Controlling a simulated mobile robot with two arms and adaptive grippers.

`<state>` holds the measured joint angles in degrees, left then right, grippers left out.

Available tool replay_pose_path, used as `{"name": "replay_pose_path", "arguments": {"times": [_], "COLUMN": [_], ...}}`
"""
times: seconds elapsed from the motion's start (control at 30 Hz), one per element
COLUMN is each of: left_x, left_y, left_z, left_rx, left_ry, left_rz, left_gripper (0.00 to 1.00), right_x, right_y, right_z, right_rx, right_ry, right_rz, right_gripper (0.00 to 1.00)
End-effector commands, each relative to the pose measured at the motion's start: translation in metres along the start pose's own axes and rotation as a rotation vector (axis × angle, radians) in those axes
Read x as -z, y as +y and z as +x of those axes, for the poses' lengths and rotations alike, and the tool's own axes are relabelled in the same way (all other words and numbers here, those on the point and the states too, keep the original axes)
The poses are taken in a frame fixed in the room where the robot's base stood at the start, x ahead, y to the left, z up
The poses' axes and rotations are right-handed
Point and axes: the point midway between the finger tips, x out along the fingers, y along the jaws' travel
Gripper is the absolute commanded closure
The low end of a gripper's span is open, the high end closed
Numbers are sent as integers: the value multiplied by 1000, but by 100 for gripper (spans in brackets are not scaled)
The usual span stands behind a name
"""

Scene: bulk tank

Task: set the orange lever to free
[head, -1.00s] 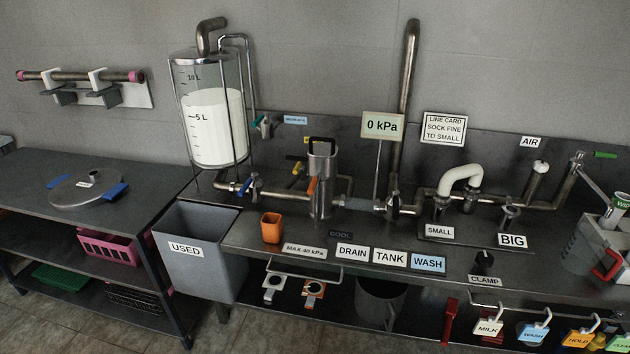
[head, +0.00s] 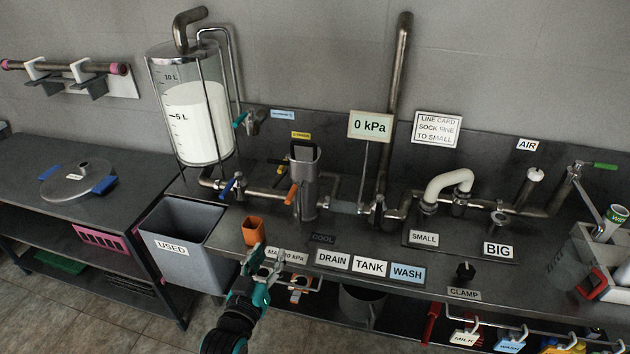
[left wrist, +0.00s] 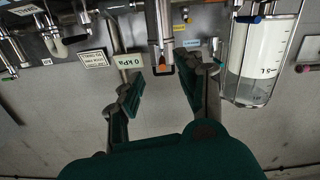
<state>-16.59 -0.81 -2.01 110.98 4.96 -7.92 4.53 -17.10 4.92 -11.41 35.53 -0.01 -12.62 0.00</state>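The orange lever (head: 291,195) sits on the front of the upright steel filter housing (head: 304,182), in the middle of the pipe line. It slants down and to the left. My left gripper (head: 264,262) is in front of the bench edge, below and left of the lever, apart from it. In the left wrist view the two green-padded fingers (left wrist: 162,92) are spread wide with nothing between them. The wrist picture shows the bench upside down. My right gripper is not in view.
An orange cup (head: 253,230) stands on the bench just above my left gripper. A blue-handled valve (head: 229,187) is left of the housing, below the milk tank (head: 196,118). The grey USED bin (head: 187,247) is at the left. The gauge sign (head: 370,127) reads 0 kPa.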

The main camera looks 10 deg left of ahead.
Motion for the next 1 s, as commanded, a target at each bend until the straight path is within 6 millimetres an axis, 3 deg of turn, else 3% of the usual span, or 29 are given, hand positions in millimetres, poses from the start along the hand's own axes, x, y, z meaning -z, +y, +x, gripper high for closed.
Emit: {"name": "replay_pose_path", "arguments": {"times": [0.03, 0.1, 0.27, 0.57, 0.8, 1.0], "left_x": [18, 31, 37, 41, 44, 44], "left_y": [1, 2, 3, 4, 4, 3], "left_z": [-1, -2, 11, 72, 124, 156], "left_rx": [0, -2, -3, -3, -3, -3], "left_ry": [30, 54, 64, 63, 62, 60], "left_rz": [-4, -7, -8, -8, -8, -8], "left_gripper": [62, 62, 62, 62, 62, 62], "right_x": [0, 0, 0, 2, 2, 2], "right_y": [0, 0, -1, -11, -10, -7], "right_z": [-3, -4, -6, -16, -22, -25], "right_rx": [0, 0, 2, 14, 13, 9], "right_ry": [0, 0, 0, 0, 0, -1], "right_rz": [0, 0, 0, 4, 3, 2], "right_gripper": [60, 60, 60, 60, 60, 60]}}
